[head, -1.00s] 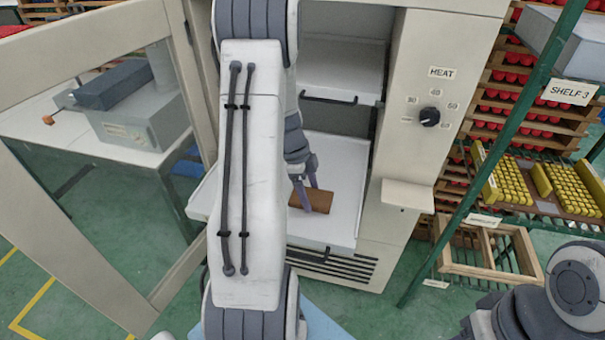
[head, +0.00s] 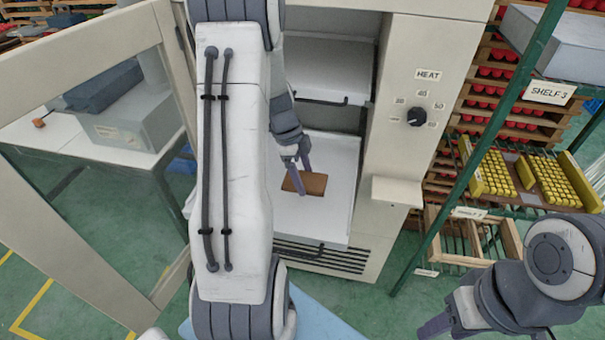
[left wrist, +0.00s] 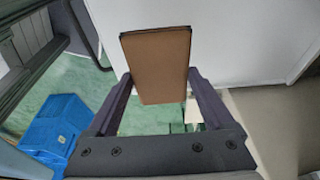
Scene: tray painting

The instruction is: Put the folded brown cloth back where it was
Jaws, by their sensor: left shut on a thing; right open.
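The folded brown cloth (head: 312,184) is a small flat rectangle in the fingers of my left gripper (head: 297,180). In the head view it shows over the white pulled-out shelf (head: 335,218) of the cabinet; I cannot tell whether it touches the shelf. In the left wrist view the cloth (left wrist: 158,62) sticks out between the two fingers of the left gripper (left wrist: 165,85), with white surface and green floor behind it. My right gripper (head: 478,330) is open at the bottom right of the head view, partly cut off by the frame edge.
The cabinet has a HEAT knob (head: 415,117) and a small ledge (head: 397,191). Its door (head: 85,245) stands open at the left. A green rack with yellow trays (head: 500,174) stands at the right. A blue bin (left wrist: 55,125) is on the floor in the left wrist view.

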